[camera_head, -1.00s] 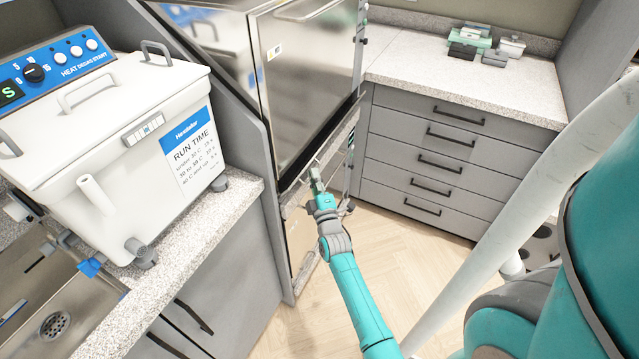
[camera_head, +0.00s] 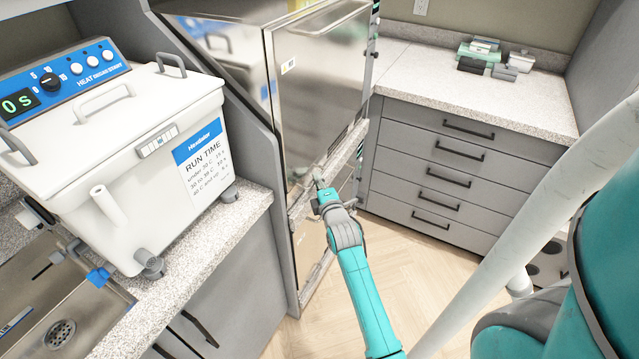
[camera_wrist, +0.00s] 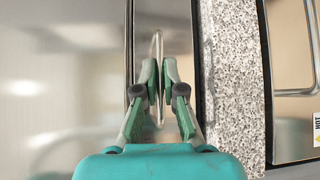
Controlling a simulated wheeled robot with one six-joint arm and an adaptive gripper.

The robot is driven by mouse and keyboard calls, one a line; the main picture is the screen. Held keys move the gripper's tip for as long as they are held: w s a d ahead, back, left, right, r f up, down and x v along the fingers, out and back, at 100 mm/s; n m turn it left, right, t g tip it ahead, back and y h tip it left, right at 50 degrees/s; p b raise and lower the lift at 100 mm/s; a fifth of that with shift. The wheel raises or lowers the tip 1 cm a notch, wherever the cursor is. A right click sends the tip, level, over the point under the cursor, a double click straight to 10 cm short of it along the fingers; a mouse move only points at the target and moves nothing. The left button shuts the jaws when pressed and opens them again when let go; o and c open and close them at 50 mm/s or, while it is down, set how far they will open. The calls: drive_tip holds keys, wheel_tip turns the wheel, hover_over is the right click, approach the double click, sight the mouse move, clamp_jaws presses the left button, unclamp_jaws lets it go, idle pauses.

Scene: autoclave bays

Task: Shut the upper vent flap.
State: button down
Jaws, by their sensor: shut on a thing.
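The upper vent flap (camera_head: 318,90) is a shiny steel panel on the tall cabinet in the middle of the head view. It fills the left part of the wrist view (camera_wrist: 65,80). Its thin metal bar handle (camera_wrist: 158,45) runs between my fingers. My gripper (camera_head: 319,187) is at the flap's lower edge, with its green fingertips (camera_wrist: 159,77) closed on the handle. The flap stands close to the cabinet front. A dark line shows between its edge and the speckled strip (camera_wrist: 232,80); I cannot tell whether it is fully seated.
A lower steel panel (camera_wrist: 290,70) with its own handle lies beyond the speckled strip. A white heated bath (camera_head: 130,150) stands on the left counter beside a sink (camera_head: 50,310). Grey drawers (camera_head: 440,170) are at the right. Wooden floor (camera_head: 430,285) is open in front of them.

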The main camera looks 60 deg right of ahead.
drive_tip(key=shift+w+r+n+g, duration=0.15)
drive_tip(key=shift+w+n+g, duration=0.05)
drive_tip(key=shift+n+g, duration=0.1)
drive_tip(key=c, duration=1.6)
unclamp_jaws()
drive_tip(key=shift+o, duration=0.2)
drive_tip(key=v, duration=1.2)
drive_tip(key=shift+r, duration=0.1)
